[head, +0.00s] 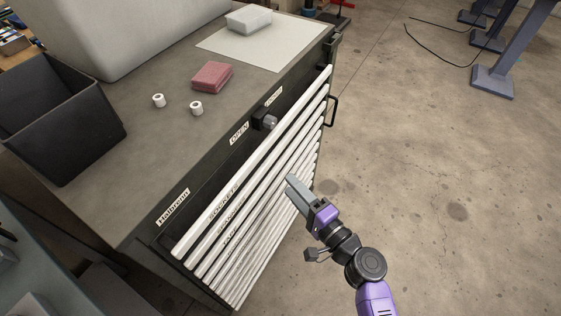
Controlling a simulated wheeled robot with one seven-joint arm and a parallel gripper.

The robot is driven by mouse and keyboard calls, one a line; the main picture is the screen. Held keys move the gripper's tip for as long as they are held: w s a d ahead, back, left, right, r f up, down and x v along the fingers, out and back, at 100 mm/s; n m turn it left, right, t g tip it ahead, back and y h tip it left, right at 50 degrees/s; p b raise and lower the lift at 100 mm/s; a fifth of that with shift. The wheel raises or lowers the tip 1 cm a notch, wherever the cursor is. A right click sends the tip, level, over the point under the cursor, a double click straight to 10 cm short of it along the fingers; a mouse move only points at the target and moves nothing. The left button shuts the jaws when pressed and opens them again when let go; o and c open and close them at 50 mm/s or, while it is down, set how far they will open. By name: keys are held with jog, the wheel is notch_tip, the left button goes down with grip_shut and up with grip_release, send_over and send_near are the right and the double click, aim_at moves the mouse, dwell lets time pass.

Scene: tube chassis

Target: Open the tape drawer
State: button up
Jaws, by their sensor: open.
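A dark tool cabinet (165,228) has a stack of several drawers with long pale front strips (262,158). Small dark labels (226,199) sit on the upper fronts, but they are too small and slanted to read surely, so I cannot tell which drawer is the tape drawer. No drawer clearly stands out from the rest. My gripper (291,184) is open and empty, its tips pointing up and left toward the drawer fronts. It covers part of the lower fronts; whether it touches them cannot be told.
A round lock knob (268,121) sits on the cabinet's top edge between the labels. The top bears a black bin (62,120), a red sponge-like block (212,77), two small white rolls (196,107) and a clear box (249,19).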

aim_at(277, 172)
jog(key=x, duration=0.7)
jog(key=shift+w+a+r, duration=0.1)
jog(key=shift+w+a, duration=0.05)
jog(key=shift+a, duration=0.25)
grip_shut()
dwell(1.1)
